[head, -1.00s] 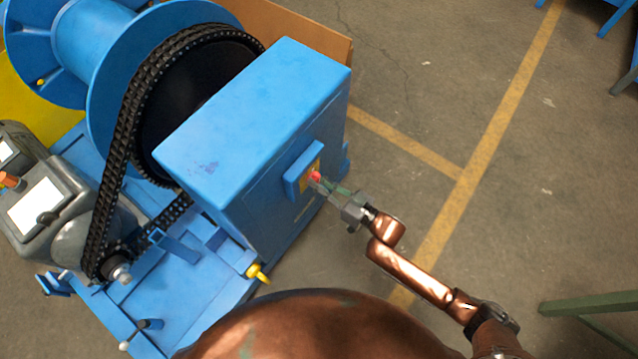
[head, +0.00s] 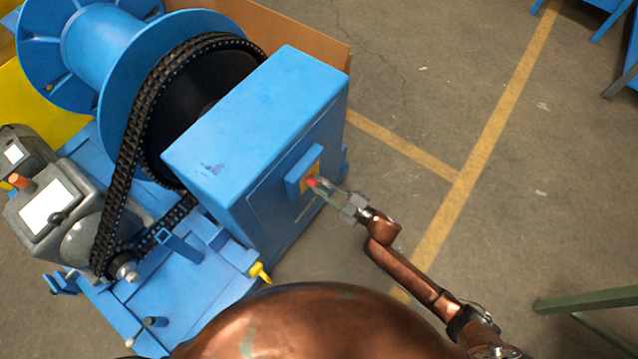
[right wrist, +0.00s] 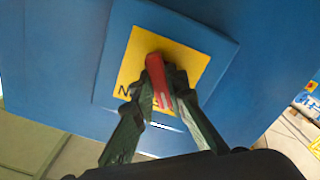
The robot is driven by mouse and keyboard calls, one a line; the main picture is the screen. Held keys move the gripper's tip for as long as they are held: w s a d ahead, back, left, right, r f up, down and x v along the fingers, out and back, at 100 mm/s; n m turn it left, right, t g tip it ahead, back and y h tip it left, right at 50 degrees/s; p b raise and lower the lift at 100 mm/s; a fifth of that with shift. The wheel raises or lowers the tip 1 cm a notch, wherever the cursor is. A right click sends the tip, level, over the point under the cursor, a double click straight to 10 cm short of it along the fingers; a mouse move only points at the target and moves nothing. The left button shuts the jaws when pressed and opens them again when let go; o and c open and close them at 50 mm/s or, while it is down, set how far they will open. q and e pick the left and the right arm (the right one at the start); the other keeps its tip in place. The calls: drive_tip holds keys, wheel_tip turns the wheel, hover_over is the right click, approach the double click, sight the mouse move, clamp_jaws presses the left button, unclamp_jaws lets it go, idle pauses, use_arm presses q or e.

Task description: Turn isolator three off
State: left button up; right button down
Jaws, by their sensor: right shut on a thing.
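The isolator is a red handle (right wrist: 158,80) on a yellow plate (right wrist: 135,50) with partly hidden lettering, set on a blue raised panel on the side of the blue cabinet (head: 255,120). Its number cannot be read. In the head view the red handle (head: 311,182) shows small at the fingertips. My right gripper (right wrist: 160,90) has its green fingers on both sides of the red handle and is shut on it. It also shows in the head view (head: 318,185), reaching in from the right. My left gripper is not in view.
A chain drive (head: 130,140) and blue drum (head: 105,35) stand left of the cabinet. A grey motor unit (head: 55,200) is at the far left. A yellow-handled part (head: 259,271) sits by the cabinet's lower corner.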

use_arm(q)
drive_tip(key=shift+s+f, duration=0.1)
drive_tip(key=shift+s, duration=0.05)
use_arm(e)
drive_tip(key=shift+s+a+n, duration=0.1)
drive_tip(key=shift+s+n, duration=0.05)
drive_tip(key=shift+n, duration=0.65)
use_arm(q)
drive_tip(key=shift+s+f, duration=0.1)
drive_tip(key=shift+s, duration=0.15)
use_arm(e)
drive_tip(key=c, duration=1.9)
unclamp_jaws()
drive_tip(key=shift+c, duration=0.2)
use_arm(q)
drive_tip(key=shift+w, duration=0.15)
use_arm(e)
drive_tip(key=v, duration=1.2)
